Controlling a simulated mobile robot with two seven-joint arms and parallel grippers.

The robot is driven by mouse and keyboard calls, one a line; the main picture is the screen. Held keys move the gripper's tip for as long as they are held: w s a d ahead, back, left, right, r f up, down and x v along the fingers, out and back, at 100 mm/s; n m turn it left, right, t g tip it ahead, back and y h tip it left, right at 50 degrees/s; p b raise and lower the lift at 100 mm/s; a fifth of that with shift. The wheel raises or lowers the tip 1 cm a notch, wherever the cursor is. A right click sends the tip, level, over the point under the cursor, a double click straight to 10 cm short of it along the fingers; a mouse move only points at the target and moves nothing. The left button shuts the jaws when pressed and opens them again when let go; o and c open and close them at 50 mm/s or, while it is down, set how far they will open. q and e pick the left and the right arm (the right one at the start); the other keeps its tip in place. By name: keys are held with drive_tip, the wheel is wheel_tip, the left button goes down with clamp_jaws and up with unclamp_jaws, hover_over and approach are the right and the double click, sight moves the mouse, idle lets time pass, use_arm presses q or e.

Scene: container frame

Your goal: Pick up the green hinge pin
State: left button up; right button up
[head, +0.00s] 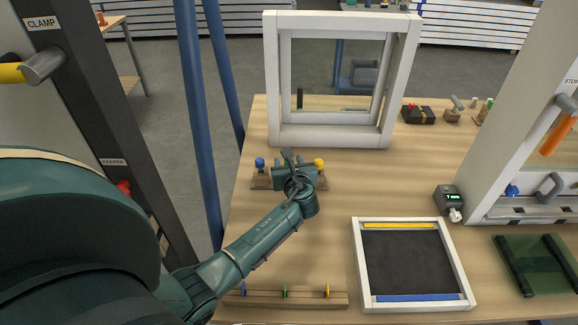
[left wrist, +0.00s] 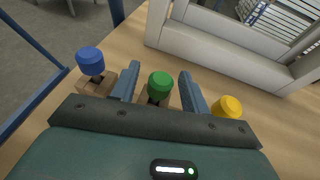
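The green hinge pin (left wrist: 159,84) shows its round green head in the left wrist view, standing between the two fingers of my left gripper (left wrist: 158,82). The fingers are open, with a gap visible on both sides of the green head. In the head view my left gripper (head: 291,160) hides the green pin. A blue pin (head: 260,163) stands to the left and a yellow pin (head: 319,163) to the right, both in wooden blocks; they also show in the left wrist view, blue (left wrist: 90,60) and yellow (left wrist: 229,107). My right gripper is not in view.
A white upright frame (head: 329,136) stands just behind the pins. A white-rimmed tray with a dark panel (head: 412,262) lies front right. A wooden rack (head: 255,298) with small colored discs is at the front edge. A small dark device (head: 447,199) sits to the right.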

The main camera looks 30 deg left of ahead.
use_arm(q)
drive_tip(key=c, duration=0.9)
drive_tip(key=shift+r, duration=0.1)
drive_tip(key=shift+c, duration=0.2)
wheel_tip(320, 180, up, 10)
drive_tip(key=shift+f+p, duration=0.1)
drive_tip(key=shift+p, duration=0.7)
